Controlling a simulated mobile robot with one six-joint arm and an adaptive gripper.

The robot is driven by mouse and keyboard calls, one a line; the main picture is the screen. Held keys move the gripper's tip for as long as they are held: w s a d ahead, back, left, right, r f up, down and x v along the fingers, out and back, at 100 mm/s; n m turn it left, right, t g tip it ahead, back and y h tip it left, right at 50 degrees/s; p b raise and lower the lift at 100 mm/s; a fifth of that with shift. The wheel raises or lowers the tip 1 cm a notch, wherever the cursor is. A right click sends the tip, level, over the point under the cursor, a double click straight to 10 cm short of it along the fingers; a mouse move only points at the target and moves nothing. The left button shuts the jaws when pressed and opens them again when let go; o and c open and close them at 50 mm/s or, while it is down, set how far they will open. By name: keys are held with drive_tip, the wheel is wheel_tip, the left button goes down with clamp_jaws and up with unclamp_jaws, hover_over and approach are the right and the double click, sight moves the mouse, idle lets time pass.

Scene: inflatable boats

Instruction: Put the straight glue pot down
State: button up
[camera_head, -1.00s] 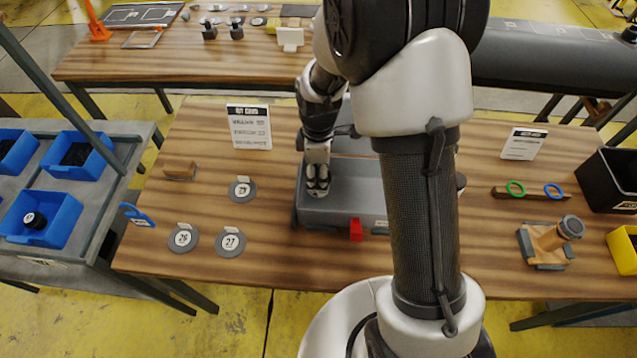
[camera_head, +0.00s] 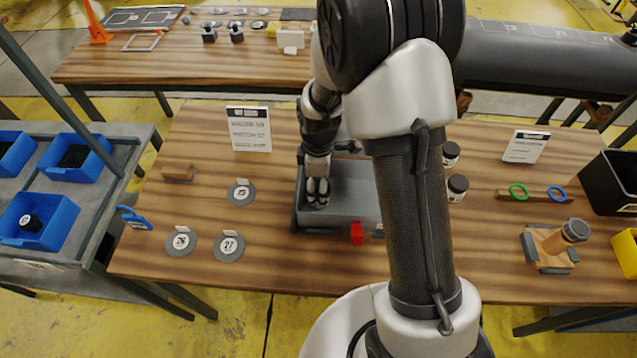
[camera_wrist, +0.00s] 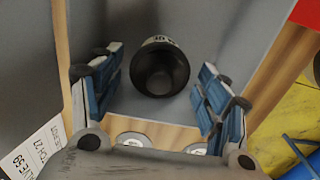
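A dark round pot with a pale label band (camera_wrist: 160,68) shows in the wrist view between my fingers, over the grey floor of a tray (camera_wrist: 215,25). I take it to be the glue pot. My gripper (camera_wrist: 158,92) is open, with a gap between the pot and the fingers on both sides. In the head view my gripper (camera_head: 317,192) points down into the left end of the grey tray (camera_head: 355,208), and the pot cannot be made out there. Whether the pot touches the tray floor is hard to tell.
Two dark-lidded jars (camera_head: 457,188) stand right of my arm. Numbered discs (camera_head: 228,246) and a wooden block (camera_head: 178,173) lie left of the tray. A red tab (camera_head: 357,233) is at the tray's front. A wooden stand (camera_head: 552,247) is at right.

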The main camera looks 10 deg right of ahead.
idle(0.3)
drive_tip(key=s+d+r+m+t+p, duration=0.1)
drive_tip(key=s+r+m+p, duration=0.2)
drive_tip(key=r, duration=1)
drive_tip(key=s+r+m+t+p, duration=0.1)
drive_tip(key=s+r+m, duration=0.4)
drive_tip(key=r, duration=0.8)
drive_tip(key=s+d+r+m+t, duration=0.1)
drive_tip(key=s+r+m, duration=0.4)
drive_tip(key=s, duration=0.9)
drive_tip(key=shift+r+m+t, duration=0.15)
drive_tip(key=shift+m+t, duration=0.55)
drive_tip(key=shift+t, duration=0.1)
